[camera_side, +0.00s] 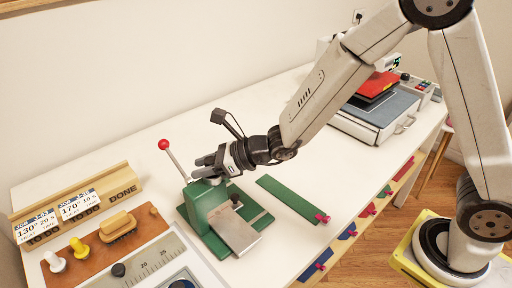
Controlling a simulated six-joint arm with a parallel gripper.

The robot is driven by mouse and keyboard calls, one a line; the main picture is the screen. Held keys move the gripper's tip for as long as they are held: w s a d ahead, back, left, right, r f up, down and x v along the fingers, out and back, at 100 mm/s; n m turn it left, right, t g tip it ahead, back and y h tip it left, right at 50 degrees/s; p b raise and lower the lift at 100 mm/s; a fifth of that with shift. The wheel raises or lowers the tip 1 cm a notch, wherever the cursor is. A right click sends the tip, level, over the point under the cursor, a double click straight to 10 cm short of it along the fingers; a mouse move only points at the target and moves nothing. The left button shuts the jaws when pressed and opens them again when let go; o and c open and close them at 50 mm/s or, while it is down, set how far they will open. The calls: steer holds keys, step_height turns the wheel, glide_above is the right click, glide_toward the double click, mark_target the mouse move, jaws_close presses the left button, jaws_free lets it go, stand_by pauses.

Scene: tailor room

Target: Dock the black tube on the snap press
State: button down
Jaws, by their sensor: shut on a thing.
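The green snap press (203,207) stands at the front of the white table, with a red-knobbed lever (164,145) tilting up to the left. A grey metal plate (236,230) lies at its front right. My gripper (206,168) is over the top of the press, reaching in from the right, with its dark fingers shut on the black tube. The tube is small and dark against the fingers, so its outline and whether it touches the press cannot be told. A small black knob-like piece (236,199) shows just below my gripper, by the plate.
A green strip (290,198) lies right of the press. At left are a wooden card holder (76,203), a brown board with a brush (118,228) and a ruled grey panel (150,262). A heat press (376,105) stands at the back right. The table's middle is clear.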

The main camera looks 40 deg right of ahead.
steer(key=shift+f, duration=0.35)
steer(key=c, duration=0.6)
jaws_free()
steer(key=shift+s+d, duration=0.1)
steer(key=shift+v, duration=5.45)
